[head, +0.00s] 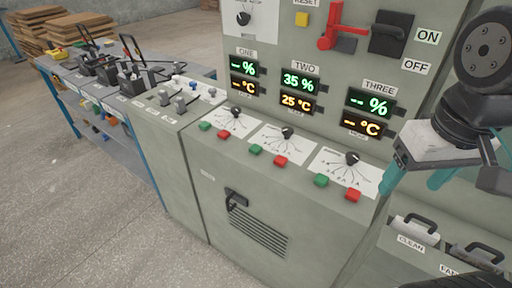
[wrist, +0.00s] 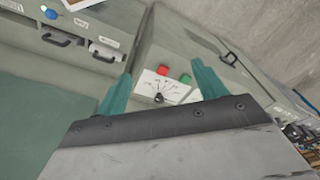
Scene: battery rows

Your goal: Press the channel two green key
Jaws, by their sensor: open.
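The channel two green key (head: 255,149) is on the sloped console front in the head view, left of the channel two red key (head: 281,161) and below the black knob (head: 287,132). The channel two display (head: 299,92) reads 35 % and 25 °C. My gripper (head: 415,184) is at the right, raised and well apart from this key, with teal fingers spread. In the wrist view my gripper (wrist: 163,82) is open and empty; a red key and a green key, probably channel three's, show between its fingers.
Channel one has a green key (head: 204,126) and a red key (head: 223,134); channel three has a green key (head: 321,180) and a red key (head: 352,195). A red lever (head: 327,38) stands out above the displays. Handled drawers (head: 412,229) are at the lower right. Open floor lies in front.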

